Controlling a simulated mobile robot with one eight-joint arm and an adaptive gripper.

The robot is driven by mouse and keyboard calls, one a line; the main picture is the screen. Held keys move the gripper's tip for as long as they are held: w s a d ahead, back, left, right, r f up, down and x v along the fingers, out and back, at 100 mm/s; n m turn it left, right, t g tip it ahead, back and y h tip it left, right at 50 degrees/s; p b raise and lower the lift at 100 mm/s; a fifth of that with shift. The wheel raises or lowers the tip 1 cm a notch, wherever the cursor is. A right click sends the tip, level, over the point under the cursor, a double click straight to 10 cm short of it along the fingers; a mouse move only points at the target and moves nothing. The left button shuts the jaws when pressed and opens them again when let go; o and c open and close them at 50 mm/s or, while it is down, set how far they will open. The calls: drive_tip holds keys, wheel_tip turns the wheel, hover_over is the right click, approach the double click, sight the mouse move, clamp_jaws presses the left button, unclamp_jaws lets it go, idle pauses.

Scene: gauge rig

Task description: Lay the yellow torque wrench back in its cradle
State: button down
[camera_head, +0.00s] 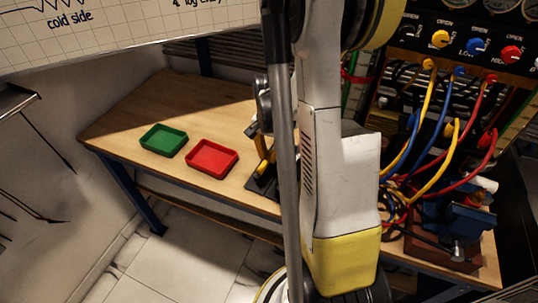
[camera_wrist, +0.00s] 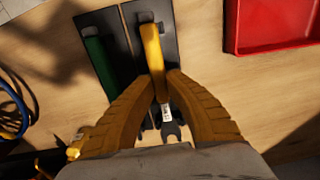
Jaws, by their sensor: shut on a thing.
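The yellow torque wrench (camera_wrist: 152,45) has a yellow handle and a grey open-jaw head. In the wrist view, my gripper's ribbed fingers (camera_wrist: 162,84) are shut on it at the lower part of the handle. The wrench lies roughly along the right-hand black cradle (camera_wrist: 178,30), its handle's far end near the cradle's end clip. I cannot tell whether it touches the cradle. A green-handled tool (camera_wrist: 100,62) lies in the black cradle to the left. In the head view, my arm hides most of the gripper, and the black cradle (camera_head: 262,186) shows only in part.
A red tray (camera_head: 212,159) and a green tray (camera_head: 164,140) stand on the wooden bench (camera_head: 112,118), left of the cradles. The red tray also shows in the wrist view (camera_wrist: 270,42). Coloured cables (camera_head: 425,135) and a blue vise (camera_head: 450,222) crowd the bench at right.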

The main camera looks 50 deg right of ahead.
drive_tip(key=shift+f+b, duration=0.6)
drive_tip(key=shift+f, duration=0.1)
drive_tip(key=c, duration=1.4)
unclamp_jaws()
wheel_tip(320, 180, up, 12)
drive_tip(key=shift+r, duration=0.1)
